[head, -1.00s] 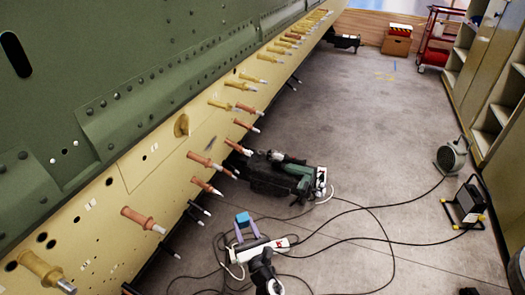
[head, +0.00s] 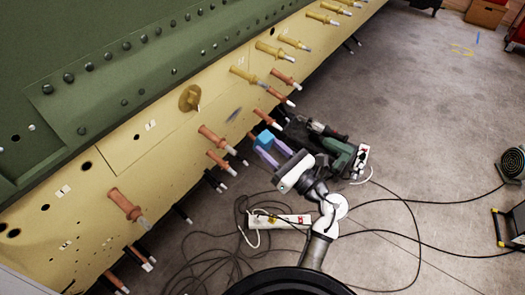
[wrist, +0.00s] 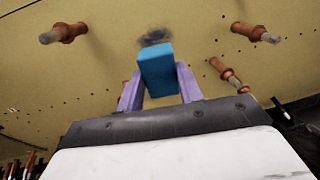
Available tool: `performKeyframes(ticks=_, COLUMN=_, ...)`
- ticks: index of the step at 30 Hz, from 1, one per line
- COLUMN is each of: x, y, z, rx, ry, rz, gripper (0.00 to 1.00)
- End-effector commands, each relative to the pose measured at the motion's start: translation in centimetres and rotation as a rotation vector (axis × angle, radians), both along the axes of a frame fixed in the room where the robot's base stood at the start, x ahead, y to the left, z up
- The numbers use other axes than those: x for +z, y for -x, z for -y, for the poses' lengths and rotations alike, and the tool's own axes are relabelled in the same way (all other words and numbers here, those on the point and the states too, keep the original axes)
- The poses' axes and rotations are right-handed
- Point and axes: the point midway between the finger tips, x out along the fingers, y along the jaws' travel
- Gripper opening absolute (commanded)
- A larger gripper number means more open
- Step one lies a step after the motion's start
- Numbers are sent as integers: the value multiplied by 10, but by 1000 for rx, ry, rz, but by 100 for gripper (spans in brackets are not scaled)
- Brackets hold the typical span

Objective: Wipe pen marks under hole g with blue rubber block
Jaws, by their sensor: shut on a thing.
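My gripper (head: 268,147), with its purple fingers, is shut on the blue rubber block (head: 264,138). In the wrist view, the block (wrist: 157,72) sits upright between the fingers (wrist: 160,92). The pen marks (wrist: 155,36) show there as a dark grey smudge on the yellow panel (wrist: 105,50), just above the block's top edge. In the head view, the pen marks (head: 234,115) are a small grey streak up and left of the block. A gap seems to separate block and panel; contact is not clear. Hole labels are too small to read, so hole g cannot be picked out.
Orange pins (head: 214,137) and yellow pins (head: 247,76) stick out of the panel around the marks. A green power tool (head: 340,155) lies on the floor right of my gripper. A power strip (head: 280,221) and cables lie below. The floor at right is mostly open.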

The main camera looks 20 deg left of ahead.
Motion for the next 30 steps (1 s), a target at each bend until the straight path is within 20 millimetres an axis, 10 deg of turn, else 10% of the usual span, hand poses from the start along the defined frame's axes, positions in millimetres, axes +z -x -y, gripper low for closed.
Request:
performKeyframes(ticks=7, x=16, y=25, z=-20, rx=132, ry=-3, rz=-2, gripper=18)
performKeyframes(ticks=30, x=29, y=6, z=-72, rx=129, ry=-4, rz=-2, gripper=18)
